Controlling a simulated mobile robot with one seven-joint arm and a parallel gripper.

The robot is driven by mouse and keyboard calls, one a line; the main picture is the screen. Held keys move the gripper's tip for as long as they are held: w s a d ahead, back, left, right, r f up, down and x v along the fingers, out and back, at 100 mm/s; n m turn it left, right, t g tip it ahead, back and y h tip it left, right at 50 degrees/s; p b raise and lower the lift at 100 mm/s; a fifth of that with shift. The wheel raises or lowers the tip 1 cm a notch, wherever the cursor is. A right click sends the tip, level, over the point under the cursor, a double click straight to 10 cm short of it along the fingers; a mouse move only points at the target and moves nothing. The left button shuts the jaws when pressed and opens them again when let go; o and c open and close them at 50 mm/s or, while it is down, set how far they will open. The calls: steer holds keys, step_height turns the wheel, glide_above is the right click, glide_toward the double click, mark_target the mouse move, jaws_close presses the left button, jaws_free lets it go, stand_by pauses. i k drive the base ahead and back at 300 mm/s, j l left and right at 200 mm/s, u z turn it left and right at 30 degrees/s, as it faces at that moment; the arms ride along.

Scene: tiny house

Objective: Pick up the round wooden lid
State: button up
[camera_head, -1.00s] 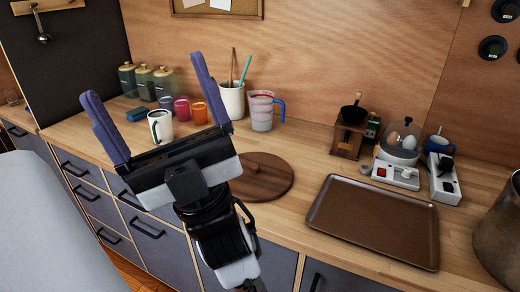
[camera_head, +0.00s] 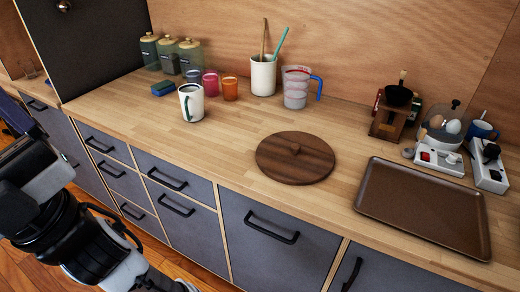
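My gripper (camera_head: 12,125) is at the left edge of the picture, in front of the drawers and well away from the lid. Only part of it shows, with one blue finger cut off by the frame, so its opening is hidden. Nothing in it can be seen.
A brown tray (camera_head: 424,207) lies right of the lid. A white-and-green mug (camera_head: 191,103), orange cup (camera_head: 230,89), utensil holder (camera_head: 263,76) and measuring jug (camera_head: 296,90) stand behind it. An egg cooker (camera_head: 441,135) is at the right. The counter left of the lid is clear.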

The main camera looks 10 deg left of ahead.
mark_target(292, 158)
steer(key=z, duration=1.6)
steer(key=k+u, duration=0.15)
steer(key=u, duration=0.2)
steer(key=k+j+u, duration=0.1)
steer(key=u, duration=0.25)
steer(key=k+j+u, duration=0.1)
steer(key=u, duration=0.2)
steer(key=i, duration=1)
